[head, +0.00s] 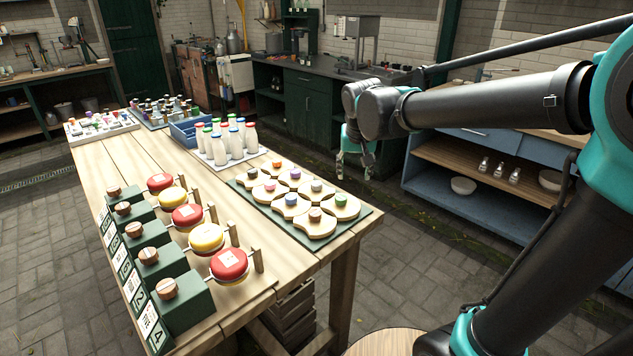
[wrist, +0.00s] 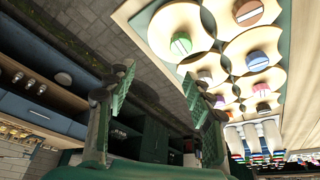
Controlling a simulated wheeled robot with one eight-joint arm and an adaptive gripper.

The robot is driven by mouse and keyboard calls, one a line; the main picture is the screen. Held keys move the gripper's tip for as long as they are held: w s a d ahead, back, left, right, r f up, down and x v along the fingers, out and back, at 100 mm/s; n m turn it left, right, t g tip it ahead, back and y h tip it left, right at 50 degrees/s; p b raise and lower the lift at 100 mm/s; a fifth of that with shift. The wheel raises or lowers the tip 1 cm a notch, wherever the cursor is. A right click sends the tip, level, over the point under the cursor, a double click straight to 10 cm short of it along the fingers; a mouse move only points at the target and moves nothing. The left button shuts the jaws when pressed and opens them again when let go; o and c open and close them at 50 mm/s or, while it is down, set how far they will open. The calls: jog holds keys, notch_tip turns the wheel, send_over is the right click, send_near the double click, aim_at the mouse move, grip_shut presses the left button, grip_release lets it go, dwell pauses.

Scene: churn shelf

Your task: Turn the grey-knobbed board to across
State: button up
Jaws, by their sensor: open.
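The grey-knobbed board (head: 316,185) is a pale wooden piece with a round grey knob, among several similar boards on a green mat (head: 360,220) at the table's right edge. Its grey knob also shows in the wrist view (wrist: 204,76), just right of one fingertip. The knob's marking is too small to read its turn. A green-knobbed board (head: 341,199) lies nearer and a blue-knobbed one (head: 291,199) to its left. My gripper (head: 355,174) is open and empty, pointing down, off the table's right side and apart from the boards; its fingers show in the wrist view (wrist: 157,72).
Red and yellow round pieces (head: 187,216) and green blocks with wooden knobs (head: 185,300) stand on the table's left. Bottles with coloured caps (head: 220,145) stand behind the boards. A blue shelf unit (head: 480,205) is at right; the floor between is clear.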

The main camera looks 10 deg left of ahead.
send_near(317, 183)
jog(key=x, duration=0.8)
jog(key=shift+a+f, duration=0.1)
jog(key=shift+f, duration=0.15)
jog(key=c, duration=1.2)
jog(key=shift+o, duration=0.2)
